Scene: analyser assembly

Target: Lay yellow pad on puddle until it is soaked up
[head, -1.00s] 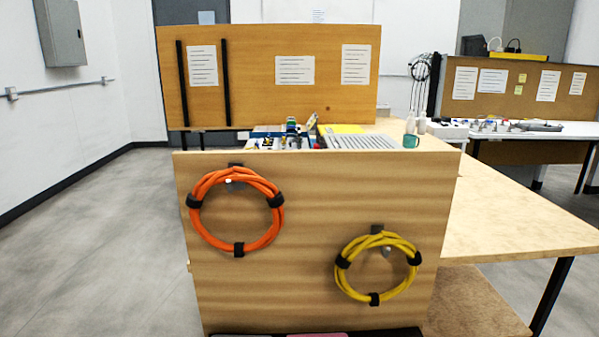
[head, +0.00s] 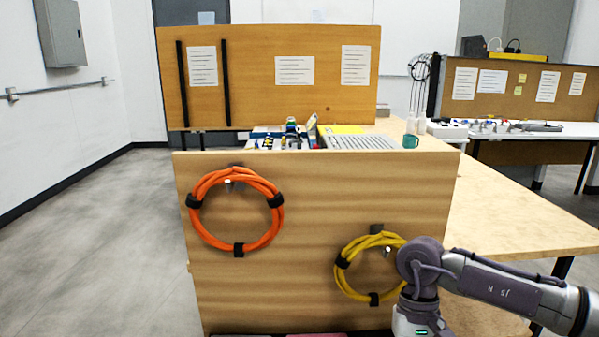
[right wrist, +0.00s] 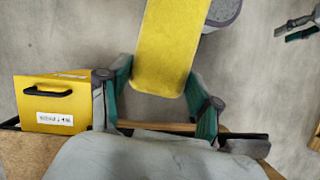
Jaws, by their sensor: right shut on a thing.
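The yellow pad (right wrist: 170,45) shows in the right wrist view as a long flat piece with a rounded end. My right gripper (right wrist: 158,78) has its green-lined fingers on either side of the pad and is shut on it. In the head view only my right arm shows at the lower right, in front of the yellow cable coil; its gripper is out of the picture. I cannot make out the puddle in either view.
A wooden panel (head: 300,210) with an orange cable coil (head: 195,205) and a yellow cable coil (head: 345,277) stands ahead. A wooden bench (head: 510,215) extends right. A yellow box (right wrist: 45,92) with a black handle is beside the gripper. Open floor (head: 90,240) lies left.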

